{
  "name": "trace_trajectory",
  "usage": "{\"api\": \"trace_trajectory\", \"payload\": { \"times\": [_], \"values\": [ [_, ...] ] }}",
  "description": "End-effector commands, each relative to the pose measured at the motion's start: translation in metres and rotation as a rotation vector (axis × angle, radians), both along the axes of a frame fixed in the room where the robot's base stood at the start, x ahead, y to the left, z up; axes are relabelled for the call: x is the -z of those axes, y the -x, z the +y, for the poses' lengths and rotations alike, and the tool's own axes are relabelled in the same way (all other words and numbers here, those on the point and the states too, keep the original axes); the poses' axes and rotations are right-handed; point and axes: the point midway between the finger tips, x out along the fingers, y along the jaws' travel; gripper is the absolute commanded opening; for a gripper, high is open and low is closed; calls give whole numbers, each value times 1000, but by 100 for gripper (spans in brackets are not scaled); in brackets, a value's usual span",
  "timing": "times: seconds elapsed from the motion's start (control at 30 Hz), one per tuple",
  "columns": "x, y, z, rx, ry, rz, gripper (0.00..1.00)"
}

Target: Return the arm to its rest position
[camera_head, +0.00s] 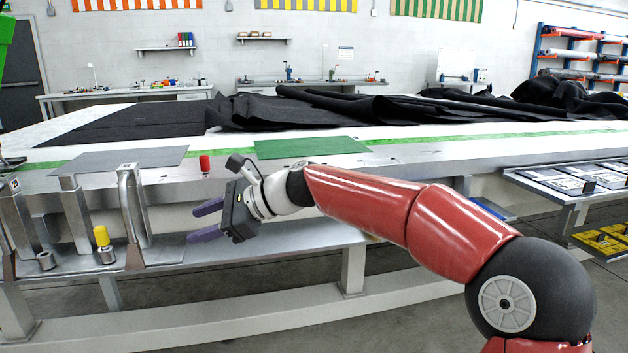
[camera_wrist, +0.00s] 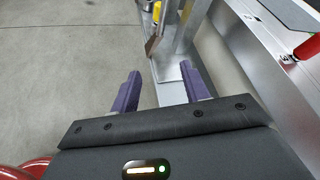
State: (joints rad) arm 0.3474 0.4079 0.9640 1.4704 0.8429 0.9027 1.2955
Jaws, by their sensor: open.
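My gripper (camera_head: 205,222) is at the end of my red arm, stretched out to the left in front of the long table. Its two purple fingers are apart with nothing between them. In the wrist view the gripper (camera_wrist: 160,88) is open above the lower metal shelf and the grey floor. The fingers touch nothing that I can see.
The long table (camera_head: 440,152) carries a green sheet (camera_head: 310,147), a grey sheet (camera_head: 115,158), a red cylinder (camera_head: 205,164) and black fabric (camera_head: 330,107). Metal brackets (camera_head: 132,205) and a yellow-topped piece (camera_head: 102,238) stand on the lower shelf (camera_head: 215,250). A side rack (camera_head: 545,187) is right.

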Motion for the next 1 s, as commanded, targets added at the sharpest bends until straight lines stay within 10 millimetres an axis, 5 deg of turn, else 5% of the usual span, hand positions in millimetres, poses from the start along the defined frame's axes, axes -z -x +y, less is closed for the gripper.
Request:
{"api": "trace_trajectory", "payload": {
  "times": [0.17,0.27,0.47,0.7,0.83,1.0],
  "values": [
    [44,29,-19,-60,257,-225,46],
    [70,50,-50,-122,454,-391,46],
    [102,99,-151,-296,859,-696,46],
    [119,181,-277,-549,1199,-921,46],
    [134,220,-322,-674,1287,-991,46],
    [149,247,-349,-772,1327,-1039,46]
  ]
}}
